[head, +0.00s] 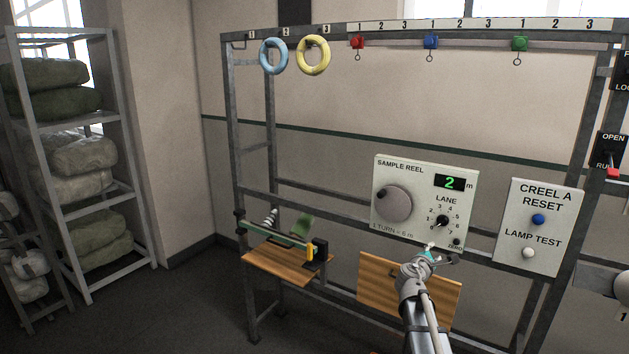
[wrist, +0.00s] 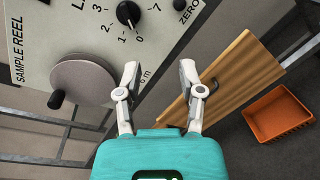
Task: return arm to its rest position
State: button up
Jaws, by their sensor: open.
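My gripper (wrist: 158,78) is open and empty in the wrist view, its two fingers apart with nothing between them. In the head view my gripper (head: 438,250) is at the lower edge of the sample reel panel (head: 408,232), just below the lane knob (head: 442,221). I cannot tell whether it touches the panel. The wrist view also shows the grey reel dial (wrist: 88,80) and the lane knob (wrist: 129,14) ahead of the fingers. The panel's display (head: 450,183) reads 2 m.
A wooden board (head: 380,283) is close below my gripper, with an orange bin (wrist: 277,112) beyond it. The creel panel (head: 540,228) is to the right. The frame carries blue (head: 264,57) and yellow rings (head: 301,56). A wooden shelf (head: 262,262) is left; open floor lies front left.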

jog(key=s+a+f+m+g+y+b, duration=0.3)
jog(key=s+a+f+m+g+y, duration=0.25)
jog(key=s+f, duration=0.45)
jog(key=s+a+f+m+g+y+b, duration=0.2)
jog(key=s+a+f+m+g, duration=0.4)
jog(key=s+f+m, duration=0.4)
jog(key=s+a+f+m+g+y+b, duration=0.1)
jog(key=s+a+f+y, duration=0.2)
jog(key=s+a, duration=0.5)
jog(key=shift+a+f+m, duration=0.35)
jog(key=shift+a, duration=0.25)
jog(key=shift+s+g+y, duration=0.1)
jog(key=shift+g+y, duration=0.15)
